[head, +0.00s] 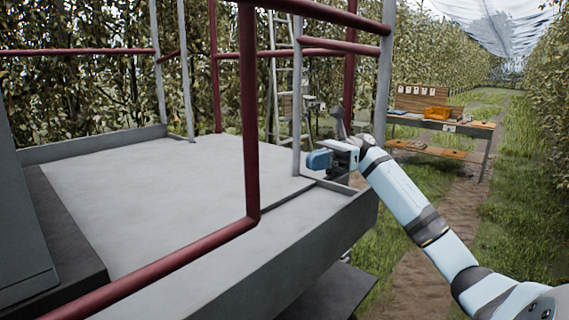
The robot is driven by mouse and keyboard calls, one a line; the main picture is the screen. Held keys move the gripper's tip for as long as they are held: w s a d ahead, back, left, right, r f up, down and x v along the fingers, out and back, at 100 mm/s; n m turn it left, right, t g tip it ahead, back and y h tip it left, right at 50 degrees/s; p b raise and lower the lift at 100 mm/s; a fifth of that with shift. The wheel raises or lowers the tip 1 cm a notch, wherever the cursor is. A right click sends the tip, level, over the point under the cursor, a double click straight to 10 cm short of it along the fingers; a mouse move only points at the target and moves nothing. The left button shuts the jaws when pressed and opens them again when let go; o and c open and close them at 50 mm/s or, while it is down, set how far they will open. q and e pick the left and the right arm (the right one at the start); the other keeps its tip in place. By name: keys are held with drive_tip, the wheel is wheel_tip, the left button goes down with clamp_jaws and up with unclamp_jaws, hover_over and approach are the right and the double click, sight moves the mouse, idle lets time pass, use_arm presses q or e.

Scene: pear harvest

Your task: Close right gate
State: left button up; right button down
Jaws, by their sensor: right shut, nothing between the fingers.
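Red tube rails and grey posts stand around a grey platform (150,195). A near red tube frame (251,130) runs down the middle of the head view and bends toward the lower left; I cannot tell for sure whether it is the right gate. My right gripper (318,160) has blue fingers and is shut and empty. It is by the platform's right corner, beside a thin grey post (297,100) in the picture; I cannot tell if they touch. A thicker grey post (385,70) carries red rails behind my right wrist. My left gripper is not in view.
A wooden table (470,128) with an orange crate (438,113) stands at the back right. A ladder (273,90) stands behind the platform. Tree rows line both sides. A dirt and grass path (440,230) lies open at the right.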

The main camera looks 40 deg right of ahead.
use_arm(q)
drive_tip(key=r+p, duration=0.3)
drive_tip(key=p, duration=0.1)
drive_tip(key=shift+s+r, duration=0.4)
use_arm(e)
drive_tip(key=w+a, duration=0.1)
drive_tip(key=a, duration=1.2)
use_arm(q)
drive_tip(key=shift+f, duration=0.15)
